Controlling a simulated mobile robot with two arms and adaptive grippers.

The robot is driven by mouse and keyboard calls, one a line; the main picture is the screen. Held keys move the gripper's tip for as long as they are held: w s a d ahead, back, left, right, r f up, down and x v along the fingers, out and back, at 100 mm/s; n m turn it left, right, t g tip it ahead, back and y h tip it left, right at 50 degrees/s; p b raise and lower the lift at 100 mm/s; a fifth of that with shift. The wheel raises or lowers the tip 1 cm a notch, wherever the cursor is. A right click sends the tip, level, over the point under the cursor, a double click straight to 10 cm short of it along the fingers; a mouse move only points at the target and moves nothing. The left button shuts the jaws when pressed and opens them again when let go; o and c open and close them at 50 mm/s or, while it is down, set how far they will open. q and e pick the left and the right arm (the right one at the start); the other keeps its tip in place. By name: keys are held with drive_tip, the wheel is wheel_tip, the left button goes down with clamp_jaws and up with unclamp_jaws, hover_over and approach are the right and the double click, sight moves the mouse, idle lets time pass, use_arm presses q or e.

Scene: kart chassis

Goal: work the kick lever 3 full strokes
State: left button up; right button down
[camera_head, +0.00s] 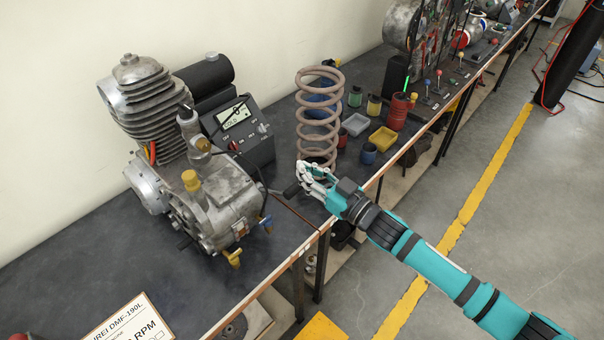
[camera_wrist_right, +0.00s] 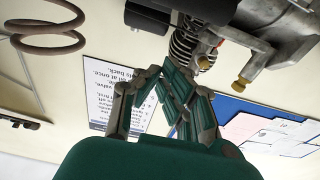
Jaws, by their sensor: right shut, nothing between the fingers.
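The kick lever (camera_head: 268,190) is a thin dark arm. It sticks out from the right side of the grey metal engine (camera_head: 205,205) and ends in a black pedal (camera_head: 292,190). My right gripper (camera_head: 312,180) is at the pedal's right, over the bench's front edge, with its fingers towards the pedal. I cannot tell whether they touch it. The right wrist view shows the fingers (camera_wrist_right: 185,105) closed together and empty, with part of the engine (camera_wrist_right: 270,40) beyond them, upside down. My left gripper is not in view.
A tall coil spring (camera_head: 318,115) stands on the bench just behind my right gripper. A meter with a green display (camera_head: 238,125) stands behind the engine. Cups and small trays (camera_head: 383,138) lie further right.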

sight(300, 185)
drive_tip(key=shift+x, duration=1.15)
wheel_tip(300, 185, down, 2)
drive_tip(key=shift+f+p, duration=0.1)
drive_tip(key=shift+p, duration=0.35)
drive_tip(key=shift+s+d+f, duration=0.1)
drive_tip(key=shift+s+f, duration=0.05)
drive_tip(key=shift+f, duration=0.25)
drive_tip(key=shift+s+d+f, duration=0.1)
drive_tip(key=shift+f, duration=0.3)
